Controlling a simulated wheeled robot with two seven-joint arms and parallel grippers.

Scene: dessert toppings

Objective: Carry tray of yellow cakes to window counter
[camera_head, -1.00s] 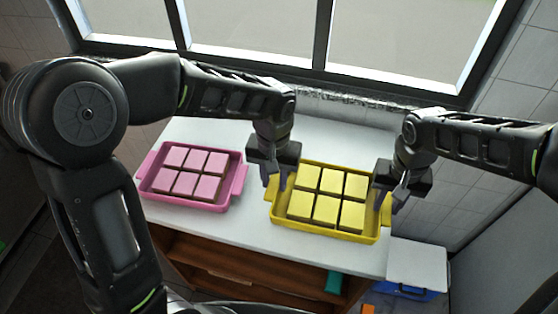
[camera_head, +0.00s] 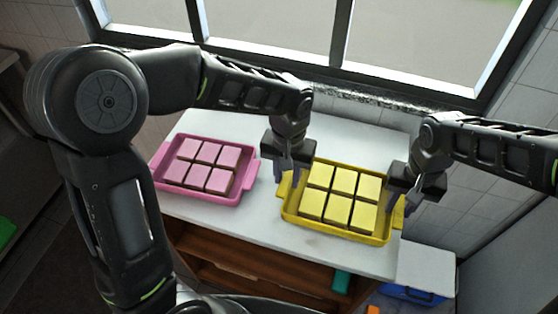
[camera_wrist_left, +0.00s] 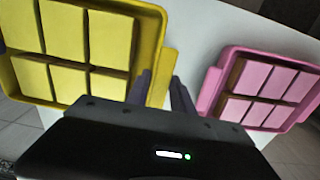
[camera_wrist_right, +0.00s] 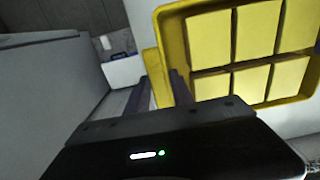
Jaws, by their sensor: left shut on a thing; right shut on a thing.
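The yellow tray (camera_head: 335,234), holding several yellow cakes (camera_head: 344,182), is over the white counter (camera_head: 250,225) below the window. I cannot tell whether it rests on the counter or is slightly raised. My left gripper (camera_head: 287,178) is shut on its left handle; the left wrist view shows the fingers (camera_wrist_left: 160,88) at this handle (camera_wrist_left: 163,75). My right gripper (camera_head: 404,202) is shut on the right handle, and its fingers (camera_wrist_right: 160,92) show beside the tray wall (camera_wrist_right: 173,45) in the right wrist view. The cakes sit level in rows.
A pink tray (camera_head: 197,196) with several pink cakes stands left of the yellow tray, with a narrow gap between. A white-topped box with a blue side (camera_head: 425,263) stands at the counter's right front corner. Wooden shelves (camera_head: 240,267) are below. The window (camera_head: 300,50) is behind.

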